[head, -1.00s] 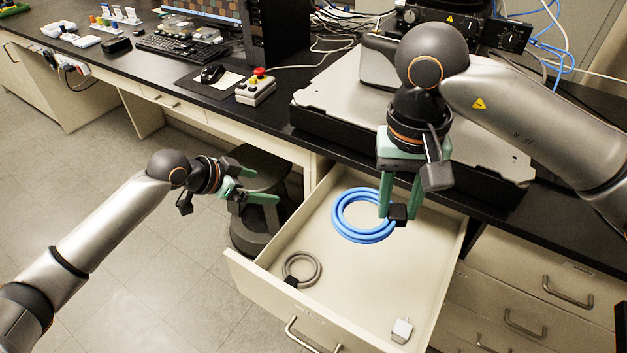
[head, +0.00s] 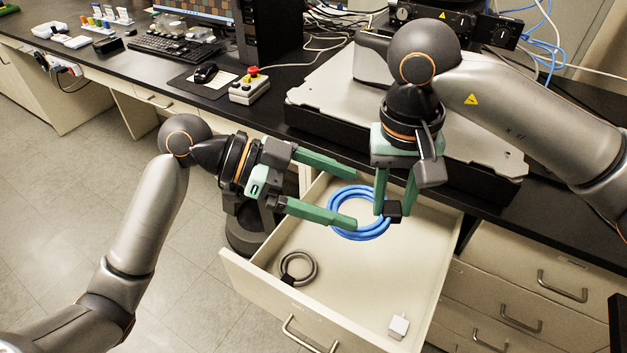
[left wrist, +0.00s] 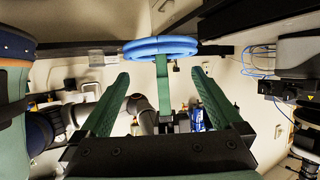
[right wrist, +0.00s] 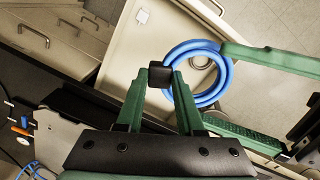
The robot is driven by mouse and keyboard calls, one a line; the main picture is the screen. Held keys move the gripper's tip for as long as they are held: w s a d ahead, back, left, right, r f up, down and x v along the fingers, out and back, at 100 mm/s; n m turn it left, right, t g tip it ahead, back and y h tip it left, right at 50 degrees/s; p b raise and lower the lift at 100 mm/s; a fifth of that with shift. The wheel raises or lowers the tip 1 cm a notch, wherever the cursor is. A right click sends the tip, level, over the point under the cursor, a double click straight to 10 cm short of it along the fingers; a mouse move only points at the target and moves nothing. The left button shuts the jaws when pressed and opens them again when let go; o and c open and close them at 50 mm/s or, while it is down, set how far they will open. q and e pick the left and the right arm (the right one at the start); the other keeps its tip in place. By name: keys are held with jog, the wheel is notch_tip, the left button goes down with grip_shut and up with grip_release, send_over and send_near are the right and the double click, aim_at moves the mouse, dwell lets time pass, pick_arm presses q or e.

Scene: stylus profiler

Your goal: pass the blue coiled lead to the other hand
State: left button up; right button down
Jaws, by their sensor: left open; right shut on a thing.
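The blue coiled lead (head: 362,237) is a round ring with a black block (head: 393,211) on its right side. My right gripper (right wrist: 158,78) points down and is shut on that block, holding the lead above the open drawer. My left gripper (head: 360,197) is open and reaches in from the left. Its fingers lie at the coil's left part in the head view. In the left wrist view the coil (left wrist: 150,46) shows nearly edge-on beyond the open fingertips. In the right wrist view the left fingers lie either side of the coil (right wrist: 226,72); contact cannot be told.
The open drawer (head: 262,292) holds a grey coil (head: 315,268) with a black block and a small white adapter (head: 398,325). The black worktop (head: 290,130) and the instrument's light plate (head: 330,100) stand behind. A dark stool (head: 240,238) is left of the drawer.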

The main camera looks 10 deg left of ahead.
aim_at(385, 208)
pick_arm(q)
jog(key=x, duration=0.7)
jog(key=shift+d+f, duration=0.15)
jog(key=shift+d, duration=0.15)
jog(key=c, duration=1)
jog(key=shift+a+f, duration=0.1)
jog(key=shift+f, duration=0.2)
grip_shut()
pick_arm(e)
jog(key=shift+w+r, duration=0.1)
jog(key=shift+r, duration=0.1)
jog(key=c, duration=0.9)
grip_release()
jog(key=shift+d, duration=0.1)
pick_arm(q)
jog(key=shift+r, duration=0.25)
pick_arm(e)
jog(key=o, duration=0.4)
jog(key=shift+f, duration=0.15)
jog(key=shift+o, duration=0.2)
pick_arm(q)
jog(key=shift+r, duration=0.1)
pick_arm(e)
notch_tip(385, 208, up, 12)
jog(key=shift+a, duration=0.35)
